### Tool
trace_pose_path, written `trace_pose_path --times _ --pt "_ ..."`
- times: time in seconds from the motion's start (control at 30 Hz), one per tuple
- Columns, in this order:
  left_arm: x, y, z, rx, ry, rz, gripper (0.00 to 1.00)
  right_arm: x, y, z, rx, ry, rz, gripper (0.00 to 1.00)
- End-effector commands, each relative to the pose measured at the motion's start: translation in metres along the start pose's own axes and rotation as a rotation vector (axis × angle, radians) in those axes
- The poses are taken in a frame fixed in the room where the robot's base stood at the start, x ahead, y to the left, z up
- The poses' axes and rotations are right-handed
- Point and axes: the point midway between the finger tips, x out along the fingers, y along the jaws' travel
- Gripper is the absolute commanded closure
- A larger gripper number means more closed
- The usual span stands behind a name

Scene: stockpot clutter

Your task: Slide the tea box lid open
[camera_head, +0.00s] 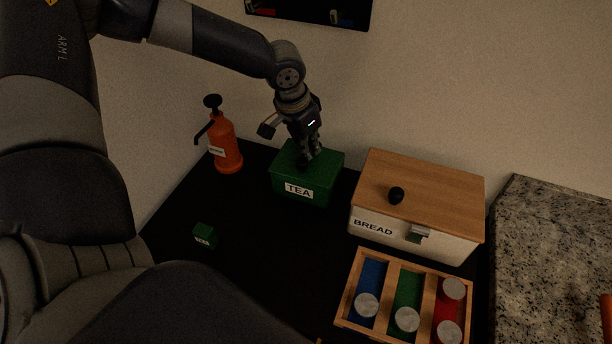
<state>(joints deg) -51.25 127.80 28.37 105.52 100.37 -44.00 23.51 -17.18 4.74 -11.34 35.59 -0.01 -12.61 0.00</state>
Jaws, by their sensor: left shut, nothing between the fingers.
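The green tea box (301,190) stands on the black counter near the back wall, with a white TEA label on its front. Its green lid (328,160) covers the top as far as I can see. My left gripper (306,162) points down at the lid with its fingers shut and empty. The fingertips are at the lid's top, hiding its middle part. I cannot tell whether they touch it or grip any knob. My right gripper is out of view.
An orange pump bottle (226,150) stands left of the tea box. A bread box (417,200) with a wooden top and black knob is at right. A sorting tray (379,326) with grey discs lies in front. A small green block (204,236) sits front left.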

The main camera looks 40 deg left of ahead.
Motion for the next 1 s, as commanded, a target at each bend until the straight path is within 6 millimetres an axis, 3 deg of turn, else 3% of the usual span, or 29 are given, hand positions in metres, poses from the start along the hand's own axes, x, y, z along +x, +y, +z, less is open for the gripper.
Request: trace_pose_path --times 1.0 --pt "-0.001 0.012 0.027 -0.002 -0.016 0.001 1.0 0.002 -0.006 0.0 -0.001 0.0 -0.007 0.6"
